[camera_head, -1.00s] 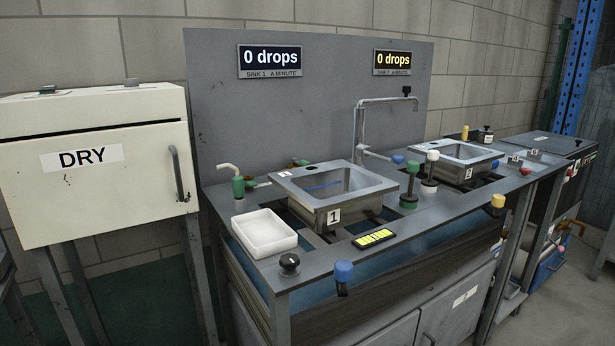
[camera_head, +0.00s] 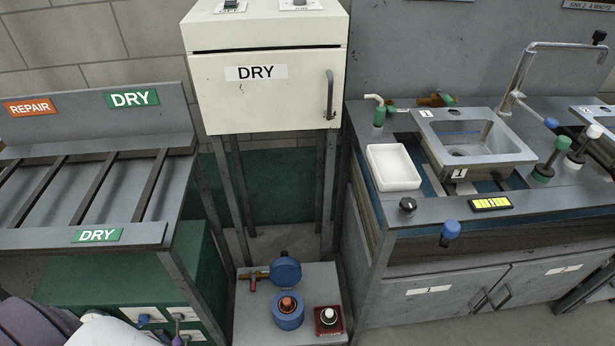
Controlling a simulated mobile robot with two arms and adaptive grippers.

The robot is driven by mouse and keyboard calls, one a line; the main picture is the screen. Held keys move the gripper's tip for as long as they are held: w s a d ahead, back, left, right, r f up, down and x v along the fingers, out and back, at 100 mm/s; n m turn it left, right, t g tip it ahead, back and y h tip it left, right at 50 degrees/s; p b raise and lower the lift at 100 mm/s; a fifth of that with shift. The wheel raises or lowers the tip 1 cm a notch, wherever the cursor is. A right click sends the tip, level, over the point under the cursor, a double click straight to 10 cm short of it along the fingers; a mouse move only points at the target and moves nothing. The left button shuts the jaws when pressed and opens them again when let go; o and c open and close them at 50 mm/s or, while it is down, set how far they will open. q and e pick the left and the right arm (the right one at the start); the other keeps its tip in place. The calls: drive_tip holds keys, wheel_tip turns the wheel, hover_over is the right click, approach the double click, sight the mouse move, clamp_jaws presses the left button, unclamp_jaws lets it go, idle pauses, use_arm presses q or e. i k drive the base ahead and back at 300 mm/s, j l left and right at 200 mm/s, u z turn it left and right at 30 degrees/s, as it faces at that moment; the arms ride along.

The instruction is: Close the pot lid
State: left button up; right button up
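A small round blue pot (camera_head: 288,314) stands on a low grey stand between the slatted rack and the sink bench. Its round blue lid (camera_head: 285,270) is raised at the pot's back edge, so the pot is open. An orange-brown piece shows inside the pot. Neither of my grippers can be made out in the head view.
The low grey stand (camera_head: 250,320) also bears a red box with a white knob (camera_head: 328,318) and a brass pipe with a red end (camera_head: 253,279). A cream DRY cabinet (camera_head: 270,100) stands behind. A slatted rack (camera_head: 150,236) is left, the sink bench (camera_head: 365,235) right.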

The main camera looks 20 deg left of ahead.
sight(286, 271)
drive_tip(key=u, duration=0.9)
